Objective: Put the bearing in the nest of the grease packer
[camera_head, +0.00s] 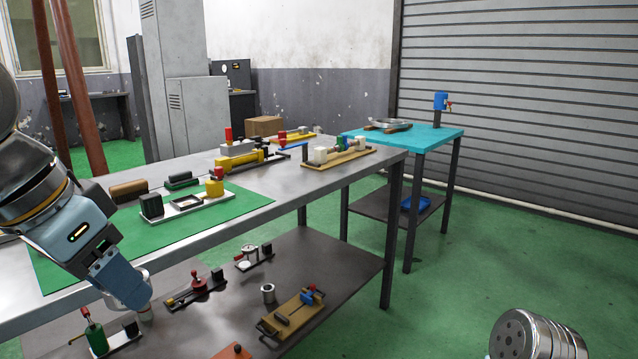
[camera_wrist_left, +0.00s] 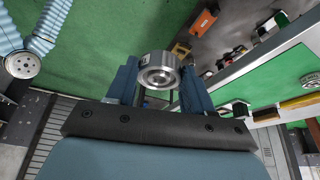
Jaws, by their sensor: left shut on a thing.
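My left gripper (camera_head: 138,290) is low at the left, in front of the workbench's near edge. It is shut on the bearing, a shiny steel ring. The bearing (camera_wrist_left: 158,70) sits between the two blue fingers in the left wrist view, its bore facing the camera; in the head view it is mostly hidden by the fingers. Several small fixtures stand on the bench and its lower shelf; I cannot tell for sure which is the grease packer. One, with a green body and red top (camera_head: 95,336), stands on the shelf near the gripper. My right gripper is not in view.
The steel workbench (camera_head: 345,167) carries a green mat (camera_head: 100,262) with fixtures. Its lower shelf (camera_head: 345,262) holds several more, including a loose steel ring (camera_head: 268,293) and a tan base (camera_head: 292,315). A turquoise-topped table (camera_head: 425,137) stands behind. Green floor is free at right.

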